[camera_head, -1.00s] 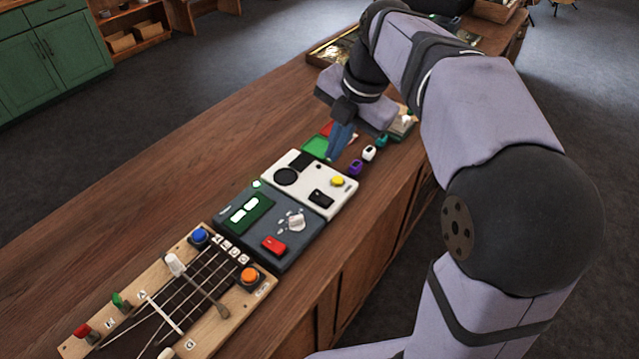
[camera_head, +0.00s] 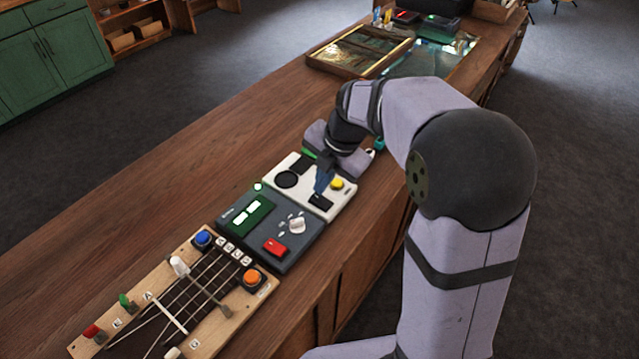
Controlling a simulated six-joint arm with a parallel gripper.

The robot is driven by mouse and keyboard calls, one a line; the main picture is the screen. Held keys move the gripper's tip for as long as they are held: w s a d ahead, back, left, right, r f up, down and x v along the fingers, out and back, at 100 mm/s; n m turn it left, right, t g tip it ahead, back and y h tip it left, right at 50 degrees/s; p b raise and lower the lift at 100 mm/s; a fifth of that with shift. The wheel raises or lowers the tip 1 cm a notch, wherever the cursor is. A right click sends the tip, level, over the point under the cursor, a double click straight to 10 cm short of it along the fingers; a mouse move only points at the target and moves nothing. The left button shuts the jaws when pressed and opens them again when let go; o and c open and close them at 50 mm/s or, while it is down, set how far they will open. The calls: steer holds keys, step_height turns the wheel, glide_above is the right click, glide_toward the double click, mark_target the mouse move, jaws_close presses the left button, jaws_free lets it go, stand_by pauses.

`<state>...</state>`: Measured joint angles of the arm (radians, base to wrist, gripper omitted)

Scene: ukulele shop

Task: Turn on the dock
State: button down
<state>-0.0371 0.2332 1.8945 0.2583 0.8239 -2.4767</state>
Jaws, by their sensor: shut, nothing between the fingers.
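A white panel (camera_head: 301,196) lies on the wooden counter. It has a round black disc (camera_head: 287,179), a black slot, a yellow button (camera_head: 337,183) and a black rocker switch (camera_head: 320,201). It looks like the dock, but no label is readable. My gripper (camera_head: 322,190) is shut and empty, pointing down over the white panel. Its tips are at the far edge of the black switch in the picture; I cannot tell whether they touch it. The switch's position is too small to read. My arm hides the counter behind the panel.
A dark grey unit (camera_head: 262,249) with a green display, white knob and red switch (camera_head: 275,247) adjoins the white panel. A stringed wooden board (camera_head: 225,298) with coloured buttons lies in front. Framed pieces (camera_head: 360,50) lie at the far end. The counter's left side is clear.

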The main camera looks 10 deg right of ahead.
mark_target(316, 196)
steer(key=shift+p+x, duration=0.3)
steer(key=shift+x, duration=1)
steer(key=shift+a+p, duration=0.1)
steer(key=shift+p, duration=0.25)
steer(key=shift+f, duration=0.1)
steer(key=shift+w+f, duration=0.1)
steer(key=shift+f, duration=0.05)
steer(key=shift+s+d, duration=0.55)
steer(key=shift+s, duration=0.05)
steer(key=b+v, duration=0.1)
steer(key=v, duration=1.3)
